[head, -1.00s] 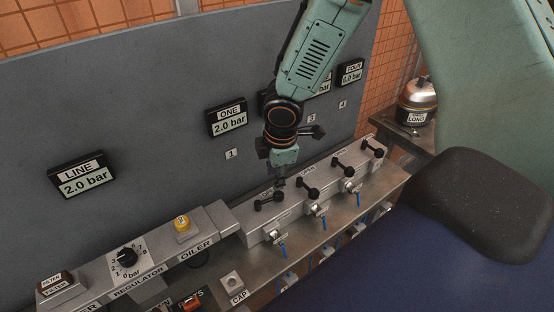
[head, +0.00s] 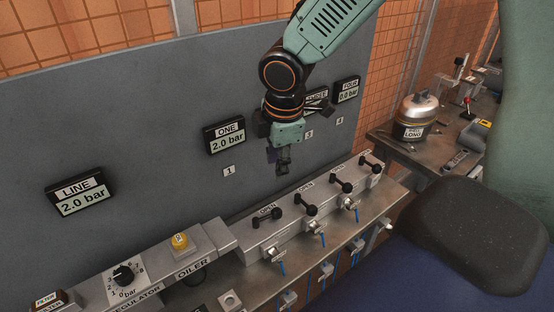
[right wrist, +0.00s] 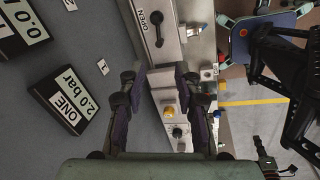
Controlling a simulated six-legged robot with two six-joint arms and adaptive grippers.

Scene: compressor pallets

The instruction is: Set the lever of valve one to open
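The black lever of valve one (head: 267,215) is on the grey valve block (head: 240,238), first from the left. It lies lengthwise along the block, beside its OPEN label, and also shows in the right wrist view (right wrist: 157,28). The other levers, such as the second (head: 305,204), lie crosswise. Display ONE (head: 225,136) reads 2.0 bar, like the LINE display (head: 80,193). My right gripper (head: 283,167) is above the block, apart from the levers. In the right wrist view its fingers (right wrist: 158,80) are spread with nothing between them. My left gripper is not in view.
A regulator with a black knob (head: 123,274) and an oiler with a yellow cap (head: 180,240) stand left of the block. The grey panel (head: 130,120) rises behind. A metal pot (head: 417,112) stands on a bench at the right. The air above the block's right half is free.

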